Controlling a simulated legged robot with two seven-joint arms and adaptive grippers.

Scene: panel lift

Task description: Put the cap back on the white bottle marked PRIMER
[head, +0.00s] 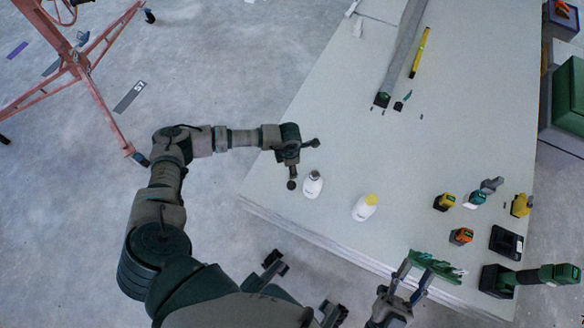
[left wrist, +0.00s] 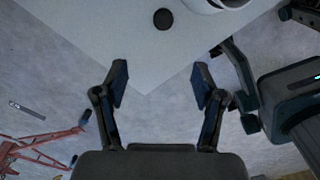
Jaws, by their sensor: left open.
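Part of a white bottle shows at the top edge of the left wrist view (left wrist: 214,5). A dark round disc, seemingly the cap (left wrist: 163,18), lies on the table left of it there. My left gripper (head: 302,164) is beside the bottle's upper left in the head view. It is open and empty, its fingers (left wrist: 160,85) framing the table corner. My right gripper (head: 416,271) is open at the front edge.
A white bottle with a yellow cap (head: 365,207) stands to the right. Several tools and a black tray (head: 507,242) crowd the right of the table (head: 350,130). A green object (head: 437,266) lies by my right gripper. A yellow level (head: 420,52) lies farther back. The table's middle is clear.

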